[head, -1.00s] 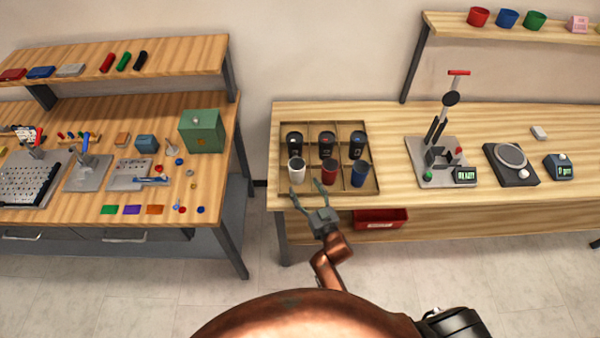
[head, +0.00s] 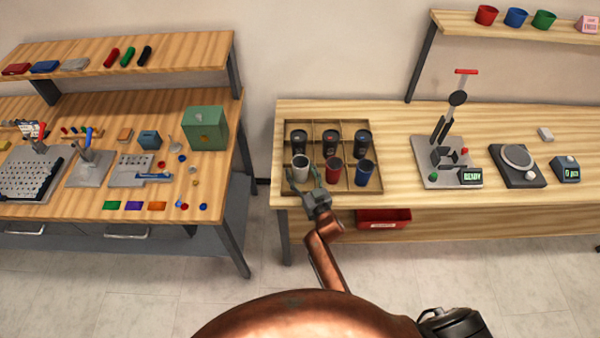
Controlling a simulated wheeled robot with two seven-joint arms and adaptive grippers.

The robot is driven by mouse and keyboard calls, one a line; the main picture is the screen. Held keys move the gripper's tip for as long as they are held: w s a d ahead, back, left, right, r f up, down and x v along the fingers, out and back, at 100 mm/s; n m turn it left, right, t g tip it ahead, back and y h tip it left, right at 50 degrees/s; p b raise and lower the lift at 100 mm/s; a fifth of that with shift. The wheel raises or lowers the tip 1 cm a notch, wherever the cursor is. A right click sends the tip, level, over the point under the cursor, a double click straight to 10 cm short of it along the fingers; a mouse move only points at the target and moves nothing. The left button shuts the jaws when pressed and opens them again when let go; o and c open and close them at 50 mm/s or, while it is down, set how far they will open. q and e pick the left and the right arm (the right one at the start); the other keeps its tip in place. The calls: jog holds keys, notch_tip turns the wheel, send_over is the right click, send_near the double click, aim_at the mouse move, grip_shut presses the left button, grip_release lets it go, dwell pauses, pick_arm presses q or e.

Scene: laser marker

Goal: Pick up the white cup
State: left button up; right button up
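The white cup (head: 301,166) stands upright in the front left compartment of a wooden divided tray (head: 376,184) on the right-hand table. My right gripper (head: 302,174) is open at the tray's front left. Its two fingers reach to the left and right of the white cup, which shows between them. I cannot tell whether either finger touches it. My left gripper is not in view.
A red cup (head: 334,170) and a blue cup (head: 365,172) stand to the right in the front row, with several black cups (head: 299,139) behind. A red bin (head: 383,217) is below the tabletop.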

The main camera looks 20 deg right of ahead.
jog(key=c, duration=0.6)
jog(key=shift+c, duration=0.2)
jog(key=shift+r, duration=0.1)
